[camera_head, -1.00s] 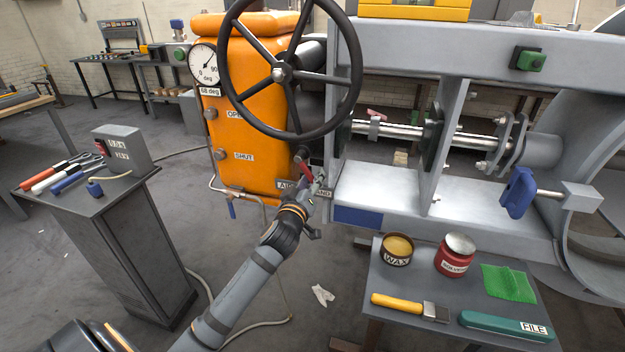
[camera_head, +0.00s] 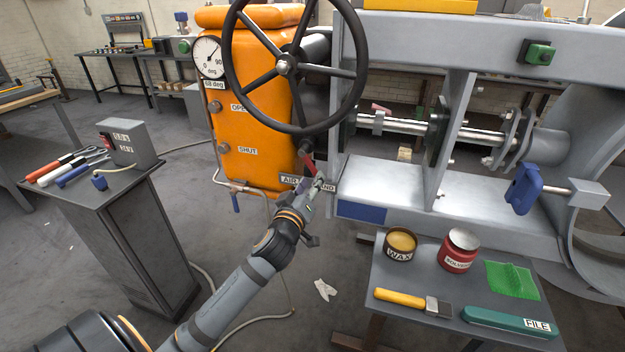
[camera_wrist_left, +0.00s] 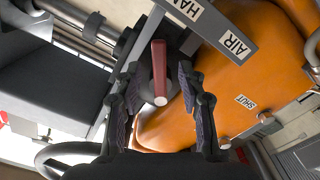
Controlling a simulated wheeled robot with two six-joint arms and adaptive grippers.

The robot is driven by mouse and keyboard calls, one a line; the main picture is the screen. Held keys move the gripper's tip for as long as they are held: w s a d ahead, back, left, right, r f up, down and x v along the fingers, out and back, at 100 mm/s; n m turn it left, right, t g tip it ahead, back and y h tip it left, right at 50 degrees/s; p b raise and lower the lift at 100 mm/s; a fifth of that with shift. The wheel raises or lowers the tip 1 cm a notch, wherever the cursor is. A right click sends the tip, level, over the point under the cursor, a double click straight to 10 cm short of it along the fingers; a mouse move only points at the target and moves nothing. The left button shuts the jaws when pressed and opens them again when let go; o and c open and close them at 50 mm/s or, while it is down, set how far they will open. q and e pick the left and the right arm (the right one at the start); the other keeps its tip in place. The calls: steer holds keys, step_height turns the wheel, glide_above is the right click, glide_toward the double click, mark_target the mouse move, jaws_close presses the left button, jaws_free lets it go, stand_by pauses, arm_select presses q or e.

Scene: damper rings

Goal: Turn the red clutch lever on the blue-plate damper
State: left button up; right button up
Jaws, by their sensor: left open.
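The red clutch lever (camera_head: 308,163) stands below the black handwheel, beside the AIR/HAND label plate (camera_head: 296,180). The orange damper actuator (camera_head: 262,115) is behind it, and a blue plate (camera_head: 361,212) is on the grey frame to its right. My left gripper (camera_head: 318,184) is at the lever, partly overlapping it in the head view. In the left wrist view the lever (camera_wrist_left: 159,68) points toward the camera between the two open fingers of my left gripper (camera_wrist_left: 159,80), with gaps on both sides. My right gripper is not in view.
The black handwheel (camera_head: 285,66) hangs just above the lever. A dial gauge (camera_head: 208,58) is left of it, over a 68 deg label. A side table with wax tin (camera_head: 400,245), red can (camera_head: 459,250), brush and file stands at right. A tool pedestal (camera_head: 125,225) stands left.

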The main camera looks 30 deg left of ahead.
arm_select(q)
steer(key=v, duration=0.3)
steer(key=shift+s, duration=0.1)
stand_by(0.4)
steer(key=a+f+m+g+p, duration=0.2)
steer(key=f+g, duration=0.1)
steer(key=f, duration=0.8)
steer(key=a+f+m+g+p, duration=0.1)
steer(key=a+f+g, duration=0.15)
steer(key=f, duration=0.85)
steer(key=s+f+m+g+h+p, duration=0.1)
steer(key=s+f+g, duration=0.1)
steer(key=s+f, duration=0.6)
steer(key=s+f+m+g+h+p, duration=0.15)
steer(key=s+f, duration=0.25)
steer(key=f, duration=0.8)
steer(key=s+d+f+m+g+p, duration=0.1)
steer(key=s+f, duration=0.4)
steer(key=s, duration=0.5)
steer(key=s+d+f+m+g+p, duration=0.1)
steer(key=s+d+f+m+g, duration=0.1)
steer(key=s, duration=0.8)
steer(key=s+d+f+m+g+h+p, duration=0.1)
steer(key=s+d+f+g, duration=0.3)
steer(key=s+f, duration=0.4)
steer(key=s, duration=0.3)
steer(key=shift+d+p, duration=0.35)
steer(key=shift+d, duration=0.05)
